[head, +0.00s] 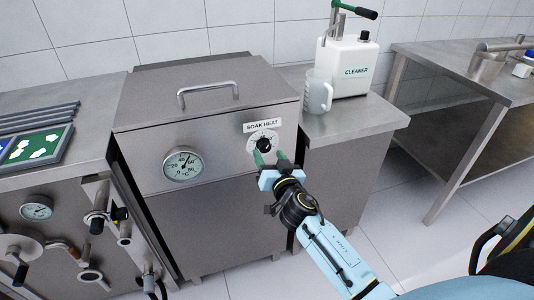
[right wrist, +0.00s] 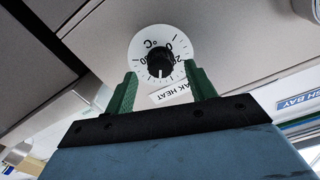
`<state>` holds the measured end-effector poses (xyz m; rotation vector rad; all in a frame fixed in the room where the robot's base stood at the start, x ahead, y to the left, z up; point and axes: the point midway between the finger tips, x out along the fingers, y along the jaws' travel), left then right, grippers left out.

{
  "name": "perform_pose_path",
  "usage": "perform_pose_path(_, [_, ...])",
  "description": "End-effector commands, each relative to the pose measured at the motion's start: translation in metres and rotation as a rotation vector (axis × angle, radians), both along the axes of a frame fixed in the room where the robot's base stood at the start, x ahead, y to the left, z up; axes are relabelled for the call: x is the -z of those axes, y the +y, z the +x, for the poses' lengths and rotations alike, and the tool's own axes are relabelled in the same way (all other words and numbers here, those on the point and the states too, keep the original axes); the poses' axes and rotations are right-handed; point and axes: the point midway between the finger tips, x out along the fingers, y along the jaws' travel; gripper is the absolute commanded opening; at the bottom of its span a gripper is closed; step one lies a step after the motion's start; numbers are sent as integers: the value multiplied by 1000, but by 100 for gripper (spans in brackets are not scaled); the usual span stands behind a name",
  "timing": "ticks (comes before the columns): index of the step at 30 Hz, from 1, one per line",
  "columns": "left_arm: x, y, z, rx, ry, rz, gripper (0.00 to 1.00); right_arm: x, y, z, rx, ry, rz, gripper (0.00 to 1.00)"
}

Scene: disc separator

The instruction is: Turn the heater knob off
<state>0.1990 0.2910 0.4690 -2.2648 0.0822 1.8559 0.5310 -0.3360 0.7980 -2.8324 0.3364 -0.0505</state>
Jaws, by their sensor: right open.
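The heater knob (head: 263,145) is a black dial on a round white scale, under a "SOAK HEAT" label (head: 262,126) on the front of a steel tank (head: 225,155). My right gripper (head: 271,159) is open in front of the knob, its green fingers pointing at it. In the right wrist view the knob (right wrist: 160,64) lies a little beyond the fingertips and between their lines. The gripper (right wrist: 160,80) appears apart from the knob and empty. The scale has numbers and a °C mark; the exact setting is hard to read. My left gripper is not in view.
A round thermometer gauge (head: 183,164) sits left on the tank front, and a lid handle (head: 208,94) on top. A cleaner jug (head: 347,67) and a clear pitcher (head: 316,92) stand on the right counter. Valves and pipes are at lower left.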

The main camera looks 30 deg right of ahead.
Motion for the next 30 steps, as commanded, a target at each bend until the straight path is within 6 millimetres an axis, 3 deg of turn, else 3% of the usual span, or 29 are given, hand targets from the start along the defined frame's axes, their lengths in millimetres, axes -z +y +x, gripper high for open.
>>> perform_pose_path(6, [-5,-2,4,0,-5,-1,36,1,-5,22,0,1,-2,55])
perform_pose_path(17, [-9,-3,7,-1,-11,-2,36,0,-6,25,0,1,-1,54])
perform_pose_path(27, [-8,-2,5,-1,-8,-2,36,0,-6,25,0,1,-1,11])
perform_pose_path(30, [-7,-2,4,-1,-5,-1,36,1,-6,25,0,2,-3,11])
